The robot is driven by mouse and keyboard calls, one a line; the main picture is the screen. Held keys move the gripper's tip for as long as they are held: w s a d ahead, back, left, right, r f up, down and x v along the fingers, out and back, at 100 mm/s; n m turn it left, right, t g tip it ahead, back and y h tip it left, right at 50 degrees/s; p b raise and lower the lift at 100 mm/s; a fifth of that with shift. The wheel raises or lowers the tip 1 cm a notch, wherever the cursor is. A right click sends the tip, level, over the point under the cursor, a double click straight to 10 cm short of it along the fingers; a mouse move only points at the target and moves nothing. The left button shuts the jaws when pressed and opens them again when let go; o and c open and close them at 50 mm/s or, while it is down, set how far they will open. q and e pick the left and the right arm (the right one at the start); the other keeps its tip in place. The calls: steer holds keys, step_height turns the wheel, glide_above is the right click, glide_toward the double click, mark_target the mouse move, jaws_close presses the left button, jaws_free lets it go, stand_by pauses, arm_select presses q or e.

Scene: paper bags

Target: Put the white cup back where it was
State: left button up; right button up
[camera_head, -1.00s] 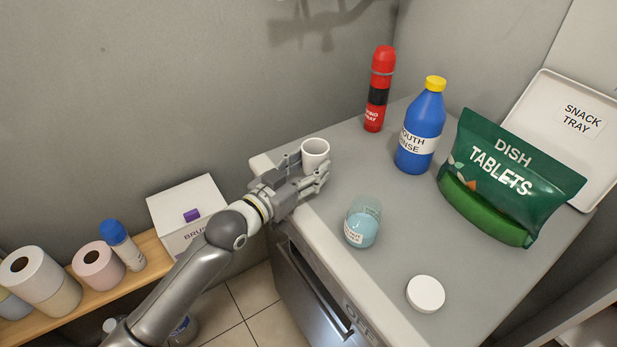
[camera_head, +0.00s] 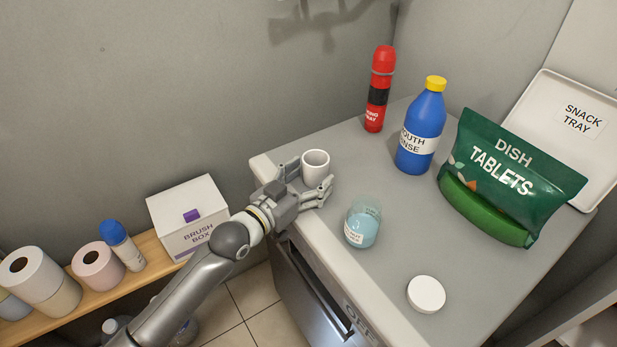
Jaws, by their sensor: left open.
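The white cup (camera_head: 316,164) stands upright on the left part of the grey counter top (camera_head: 400,215), near its left edge. My left gripper (camera_head: 305,180) comes in from the lower left with its fingers spread open. One finger is on the cup's left side and the other is in front of the cup at its lower right. The cup's lower part is partly hidden by the fingers, and I cannot tell whether they touch it. My right gripper is not in view.
A clear jar with blue contents (camera_head: 363,224) and a white round lid (camera_head: 426,294) stand near the front. A red spray can (camera_head: 379,90), blue mouth rinse bottle (camera_head: 421,128), green dish tablets bag (camera_head: 510,175) and snack tray (camera_head: 562,125) stand behind. A brush box (camera_head: 187,215) is on the lower shelf.

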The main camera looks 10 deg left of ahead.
arm_select(q)
steer(key=shift+r, duration=0.1)
steer(key=shift+r, duration=0.2)
steer(key=v, duration=1.2)
steer(key=shift+f, duration=0.1)
